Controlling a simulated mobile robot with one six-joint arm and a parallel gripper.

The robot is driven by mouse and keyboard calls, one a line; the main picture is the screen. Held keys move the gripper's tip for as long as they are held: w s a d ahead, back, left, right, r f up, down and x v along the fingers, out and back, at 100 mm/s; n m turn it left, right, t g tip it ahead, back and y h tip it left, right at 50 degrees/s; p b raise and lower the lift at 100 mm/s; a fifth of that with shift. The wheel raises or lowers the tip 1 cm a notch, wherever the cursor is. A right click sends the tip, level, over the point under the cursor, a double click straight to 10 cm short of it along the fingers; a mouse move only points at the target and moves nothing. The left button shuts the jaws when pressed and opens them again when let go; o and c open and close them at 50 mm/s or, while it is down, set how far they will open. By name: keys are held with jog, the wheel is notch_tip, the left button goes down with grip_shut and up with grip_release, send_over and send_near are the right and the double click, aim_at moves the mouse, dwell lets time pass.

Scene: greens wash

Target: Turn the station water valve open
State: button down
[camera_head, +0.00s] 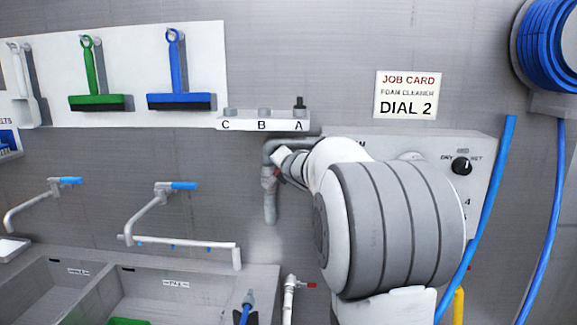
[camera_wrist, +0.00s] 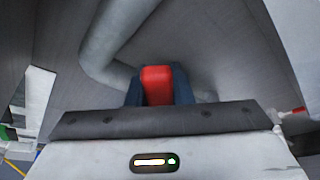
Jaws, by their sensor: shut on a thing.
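The station water valve shows a red handle (camera_wrist: 157,86) in the wrist view, in front of a grey pipe (camera_wrist: 105,45). My gripper (camera_wrist: 160,92) is shut on the red handle, with a dark finger on each side of it. In the head view the grey pipe (camera_head: 270,205) runs down the wall just left of my arm. My arm hides most of the valve and my fingers there. I cannot tell from these views how far the handle is turned.
A control panel with a black dial (camera_head: 461,166) is right of my arm. Blue hoses (camera_head: 490,210) hang at the right. A sink (camera_head: 180,290) with taps (camera_head: 160,200) is lower left. A shelf labelled C, B, A (camera_head: 262,124) sits above the pipe.

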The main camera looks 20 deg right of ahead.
jog(key=c, duration=1.3)
grip_release()
jog(key=shift+s, duration=0.15)
jog(key=p+v, duration=0.1)
jog(key=v, duration=0.7)
jog(key=shift+c, duration=0.2)
